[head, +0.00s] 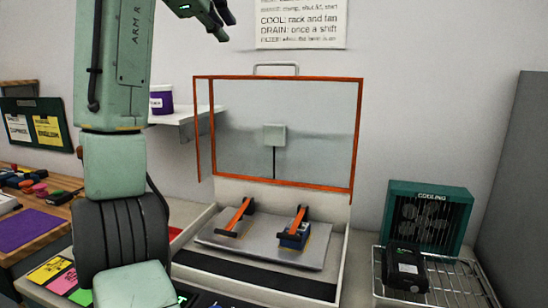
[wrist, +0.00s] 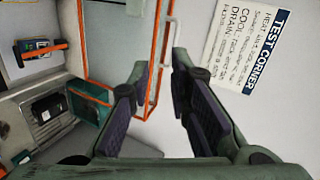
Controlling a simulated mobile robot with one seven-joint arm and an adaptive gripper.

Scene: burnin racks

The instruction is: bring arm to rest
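My arm, pale green, rises at the left of the head view. My gripper (head: 213,18) is at the top of that view, partly cut off by the upper edge, high above the bench and in front of the wall. In the wrist view my gripper (wrist: 163,100) shows its two dark-padded fingers spread apart, with nothing between them. It touches no object that I can see.
An orange-framed clear cover (head: 276,185) stands raised over a metal plate (head: 270,252) with two orange-handled clamps. At right, a black device (head: 404,268) sits on a wire rack (head: 455,285) before a green cooling fan (head: 428,215). A shelf (head: 190,117) holds a purple tub (head: 161,101).

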